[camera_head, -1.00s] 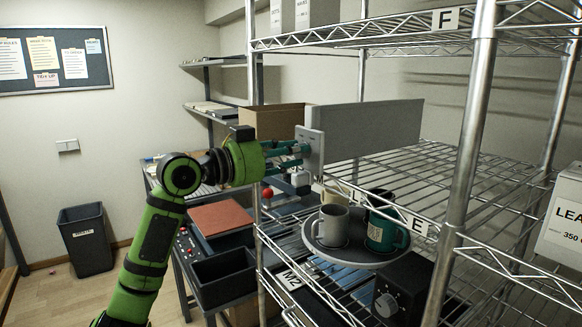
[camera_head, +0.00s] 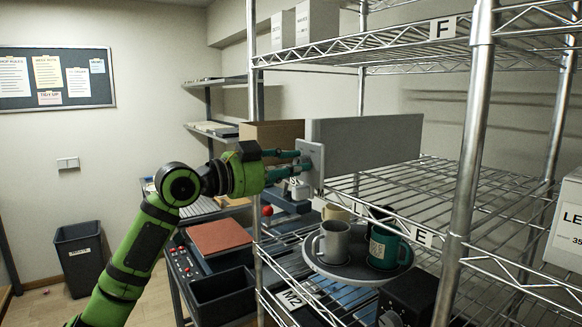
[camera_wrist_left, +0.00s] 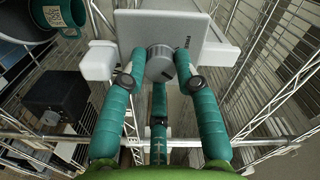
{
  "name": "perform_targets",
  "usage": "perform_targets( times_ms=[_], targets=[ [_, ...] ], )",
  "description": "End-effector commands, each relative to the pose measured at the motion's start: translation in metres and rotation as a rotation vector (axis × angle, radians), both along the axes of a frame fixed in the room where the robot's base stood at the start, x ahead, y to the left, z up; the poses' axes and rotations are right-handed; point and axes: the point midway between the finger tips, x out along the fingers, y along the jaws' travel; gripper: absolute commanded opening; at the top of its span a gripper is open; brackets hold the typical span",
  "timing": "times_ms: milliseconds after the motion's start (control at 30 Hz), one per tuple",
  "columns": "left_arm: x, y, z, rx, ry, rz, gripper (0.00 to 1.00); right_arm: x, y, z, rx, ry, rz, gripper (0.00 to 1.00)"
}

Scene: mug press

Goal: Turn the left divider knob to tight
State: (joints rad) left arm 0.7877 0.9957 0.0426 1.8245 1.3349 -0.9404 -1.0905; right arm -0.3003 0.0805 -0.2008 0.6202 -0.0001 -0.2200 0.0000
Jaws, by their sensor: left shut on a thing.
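The left divider is a light grey upright panel (camera_head: 370,142) on the wire shelf, with a pale plate (camera_head: 313,163) at its front end. In the left wrist view a round grey knob (camera_wrist_left: 160,66) sits on the front of this divider (camera_wrist_left: 208,38). My left gripper (camera_head: 300,160) reaches the plate from the left. In the wrist view its teal fingers (camera_wrist_left: 158,76) are shut on the knob, one on each side and one below. The knob is hidden by the fingers in the head view. My right gripper is not in view.
Below the divider, a round grey tray (camera_head: 355,273) holds a grey mug (camera_head: 334,243) and a teal mug (camera_head: 384,248). A steel shelf post (camera_head: 468,150) stands to the right. A black bin (camera_head: 222,294) is at lower left.

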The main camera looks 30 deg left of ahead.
Motion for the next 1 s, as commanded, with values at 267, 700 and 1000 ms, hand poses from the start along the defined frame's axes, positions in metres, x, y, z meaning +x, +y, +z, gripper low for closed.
perform_targets(
  times_ms=[267, 700, 1000],
  targets=[
    [0.001, 0.001, -0.002, 0.003, 0.005, 0.002, 0.00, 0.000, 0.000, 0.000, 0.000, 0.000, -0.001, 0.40],
    [-0.001, 0.001, 0.000, 0.000, 0.001, 0.002, 0.54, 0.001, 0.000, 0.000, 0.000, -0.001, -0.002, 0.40],
    [-0.031, 0.014, -0.002, 0.004, 0.004, 0.004, 0.54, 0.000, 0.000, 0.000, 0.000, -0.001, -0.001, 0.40]
  ],
)
